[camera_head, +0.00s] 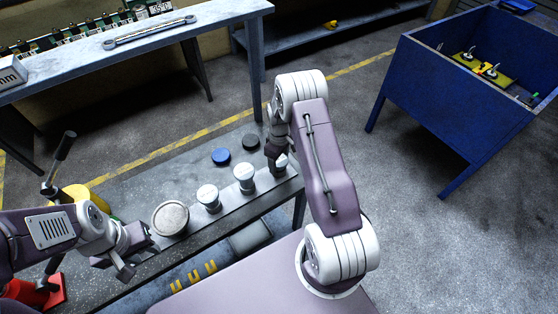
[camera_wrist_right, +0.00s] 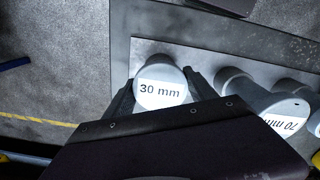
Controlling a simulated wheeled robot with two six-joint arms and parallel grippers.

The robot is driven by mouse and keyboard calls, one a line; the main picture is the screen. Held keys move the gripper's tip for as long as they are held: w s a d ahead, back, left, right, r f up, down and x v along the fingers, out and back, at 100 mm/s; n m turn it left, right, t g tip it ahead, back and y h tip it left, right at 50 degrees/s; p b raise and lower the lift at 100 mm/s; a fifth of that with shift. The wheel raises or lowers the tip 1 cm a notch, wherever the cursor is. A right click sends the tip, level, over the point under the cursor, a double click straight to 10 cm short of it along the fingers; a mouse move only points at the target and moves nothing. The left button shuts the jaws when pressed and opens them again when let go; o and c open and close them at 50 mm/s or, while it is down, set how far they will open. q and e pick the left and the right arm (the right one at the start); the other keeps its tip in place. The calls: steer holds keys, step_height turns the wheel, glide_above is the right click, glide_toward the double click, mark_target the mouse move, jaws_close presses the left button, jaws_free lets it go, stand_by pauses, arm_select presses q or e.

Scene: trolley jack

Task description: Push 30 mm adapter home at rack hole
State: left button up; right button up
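The 30 mm adapter (camera_wrist_right: 160,86) is a pale cylinder with its label facing up in the right wrist view. It stands over the grey rack strip (camera_wrist_right: 222,62); its lower end and the hole are hidden. My right gripper (camera_wrist_right: 158,72) has a finger against each side of it. In the head view, the adapter (camera_head: 281,162) shows partly beneath my right gripper (camera_head: 274,158) at the rack's right end. I cannot tell how deep it sits. My left gripper (camera_head: 126,254) hovers low over the bench's left part; nothing shows in it, and its finger gap is unclear.
Two other adapters (camera_head: 209,197) (camera_head: 244,176) stand along the rack, with a wide round metal disc (camera_head: 170,218) left of them. A blue disc (camera_head: 221,156) and a black disc (camera_head: 250,142) lie behind. A blue bin (camera_head: 470,105) stands at right.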

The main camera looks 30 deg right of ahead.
steer(key=o, duration=0.4)
steer(key=shift+r, duration=0.1)
steer(key=shift+o, duration=0.2)
step_height(320, 180, up, 9)
steer(key=shift+r+b, duration=0.1)
steer(key=shift+b, duration=0.6)
